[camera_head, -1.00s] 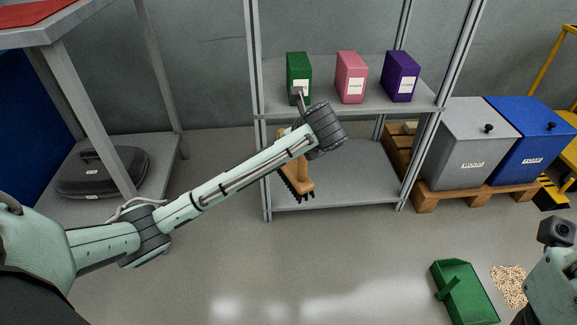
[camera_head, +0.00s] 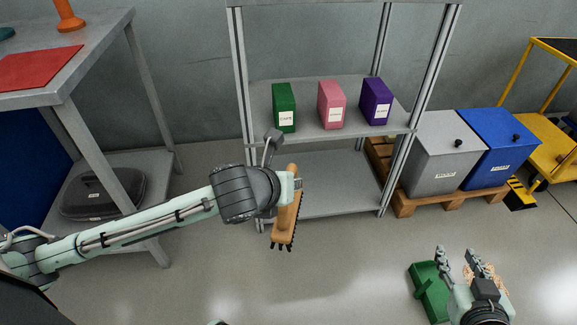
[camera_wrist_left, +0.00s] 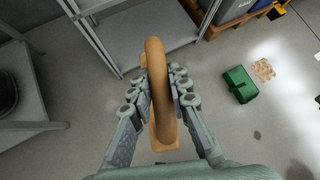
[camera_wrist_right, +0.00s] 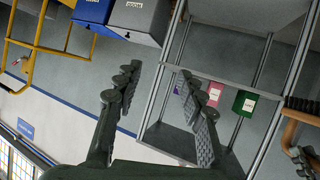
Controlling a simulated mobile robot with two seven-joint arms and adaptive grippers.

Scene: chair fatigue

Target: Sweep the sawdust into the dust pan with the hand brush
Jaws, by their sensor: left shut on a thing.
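The hand brush (camera_head: 287,222), with a tan wooden body and dark bristles, hangs in front of the shelf's lower part. My left gripper (camera_head: 294,184) is shut on it; the left wrist view shows the fingers on both sides of the brush (camera_wrist_left: 158,90). The green dust pan (camera_head: 428,293) lies on the floor at lower right. The sawdust (camera_head: 492,278) is a tan patch right of it, partly hidden by my right gripper. Both also show in the left wrist view, pan (camera_wrist_left: 239,85) and sawdust (camera_wrist_left: 264,69) apart from the brush. My right gripper (camera_head: 457,254) is open and empty above them.
A grey metal shelf (camera_head: 330,165) holds green (camera_head: 284,108), pink (camera_head: 331,104) and purple (camera_head: 376,101) boxes. Grey (camera_head: 438,160) and blue (camera_head: 499,160) bins stand on a wooden pallet (camera_head: 405,203). A workbench (camera_head: 110,45) stands at left. The floor's middle is clear.

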